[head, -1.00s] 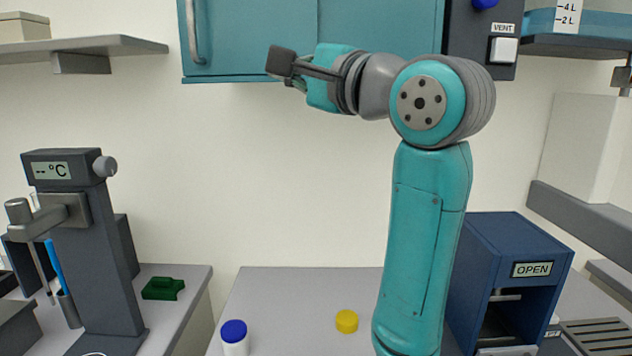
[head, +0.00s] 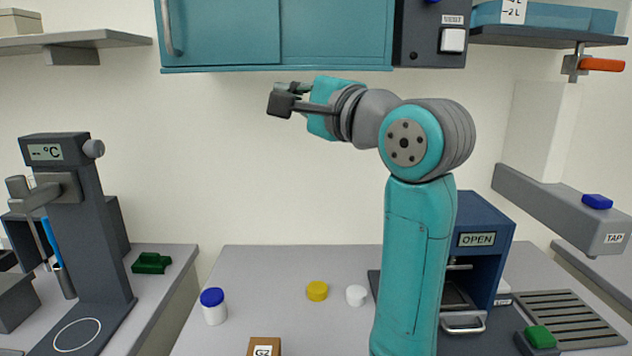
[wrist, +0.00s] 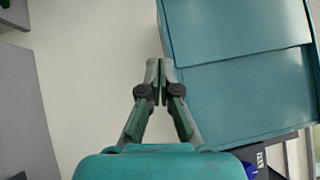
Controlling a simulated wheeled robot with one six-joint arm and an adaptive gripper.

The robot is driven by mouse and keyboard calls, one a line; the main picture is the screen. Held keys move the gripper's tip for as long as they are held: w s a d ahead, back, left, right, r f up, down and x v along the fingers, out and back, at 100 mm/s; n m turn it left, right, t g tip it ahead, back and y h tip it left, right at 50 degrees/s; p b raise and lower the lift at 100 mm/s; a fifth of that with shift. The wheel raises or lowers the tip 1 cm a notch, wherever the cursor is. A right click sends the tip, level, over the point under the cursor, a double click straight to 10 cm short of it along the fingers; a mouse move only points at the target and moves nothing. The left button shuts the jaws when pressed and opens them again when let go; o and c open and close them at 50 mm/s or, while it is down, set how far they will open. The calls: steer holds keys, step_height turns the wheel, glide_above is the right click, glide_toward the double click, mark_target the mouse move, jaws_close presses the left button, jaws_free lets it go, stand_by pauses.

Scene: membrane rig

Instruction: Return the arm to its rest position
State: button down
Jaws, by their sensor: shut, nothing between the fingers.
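My gripper (head: 284,98) is at the end of my raised teal arm in the head view, held in the air below the teal wall cabinet (head: 280,35) and in front of the bare wall. It points to the left and is empty. In the wrist view the fingertips of my gripper (wrist: 158,72) meet. The cabinet (wrist: 240,85) fills the right of that view, behind the fingers. My arm hides part of the blue box marked OPEN (head: 478,240).
A counter (head: 250,270) holds a blue-capped jar (head: 214,306), a yellow cap (head: 317,291) and a white cap (head: 357,295). A dark stand with a °C display (head: 75,220) is at left. A grey TAP arm (head: 560,210) juts out at right. The air left of my gripper is clear.

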steer(key=d+f+t+h, duration=0.1)
steer(key=d+f+h, duration=0.3)
steer(key=f, duration=1.4)
steer(key=d+f+t+h, duration=0.15)
steer(key=d+f, duration=0.35)
steer(key=f, duration=1.3)
steer(key=s+d+f+n+h, duration=0.1)
steer(key=s+d+f, duration=0.15)
steer(key=f, duration=0.35)
steer(key=s+d+f+h, duration=0.2)
steer(key=s+f, duration=0.2)
steer(key=f, duration=0.1)
steer(key=s+d+f+n+h, duration=0.2)
steer(key=s+d+f, duration=0.1)
steer(key=s+f, duration=0.55)
steer(key=s+d+f+n+h, duration=0.1)
steer(key=s+d+f+n, duration=0.3)
steer(key=s, duration=0.7)
steer(key=s+d+n+g+h, duration=0.1)
steer(key=s+n, duration=0.3)
steer(key=s, duration=1.9)
steer(key=shift+s+d+r+g+h, duration=0.15)
steer(key=shift+d+r+g+h, duration=0.2)
steer(key=shift+d+g, duration=0.25)
steer(key=shift+a, duration=0.1)
